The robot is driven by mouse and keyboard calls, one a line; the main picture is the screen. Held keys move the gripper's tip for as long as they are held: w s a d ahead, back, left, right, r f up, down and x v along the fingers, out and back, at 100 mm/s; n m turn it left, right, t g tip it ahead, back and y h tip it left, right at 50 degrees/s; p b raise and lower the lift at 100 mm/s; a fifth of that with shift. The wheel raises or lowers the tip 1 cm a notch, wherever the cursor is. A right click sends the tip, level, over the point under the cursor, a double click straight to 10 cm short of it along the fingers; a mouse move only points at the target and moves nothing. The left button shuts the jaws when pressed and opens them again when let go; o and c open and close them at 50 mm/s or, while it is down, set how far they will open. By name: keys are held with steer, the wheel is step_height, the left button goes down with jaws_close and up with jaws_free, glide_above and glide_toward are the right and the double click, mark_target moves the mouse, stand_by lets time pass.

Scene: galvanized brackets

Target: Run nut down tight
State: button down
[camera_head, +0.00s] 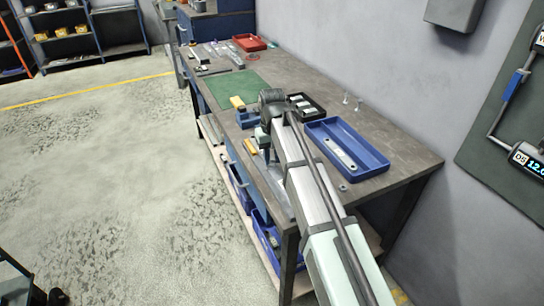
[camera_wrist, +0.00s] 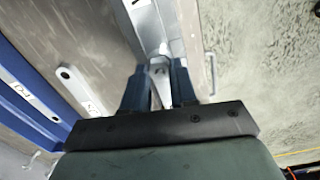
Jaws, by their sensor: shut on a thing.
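In the wrist view my gripper (camera_wrist: 160,82) has its two blue-grey fingers closed around a small grey metal piece, which looks like the nut (camera_wrist: 159,68). The nut sits at the near end of a long pale galvanized bracket (camera_wrist: 148,22). The fingers hide most of the nut, and I cannot tell whether it is seated flat or how far it is threaded. In the head view my gripper (camera_head: 266,138) points down at the bench's front edge, mostly hidden by my own arm.
A blue tray (camera_head: 374,160) holds a labelled flat bar (camera_head: 338,150). In the wrist view another flat bar (camera_wrist: 80,88) lies beside the gripper. A black tray (camera_head: 316,106), a green mat (camera_head: 235,86) and a red tray (camera_head: 248,42) lie farther back. Small fasteners (camera_head: 346,98) stand near the wall.

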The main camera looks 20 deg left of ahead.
steer(key=m, duration=1.6)
steer(key=shift+m, duration=0.3)
steer(key=c, duration=1.1)
jaws_free()
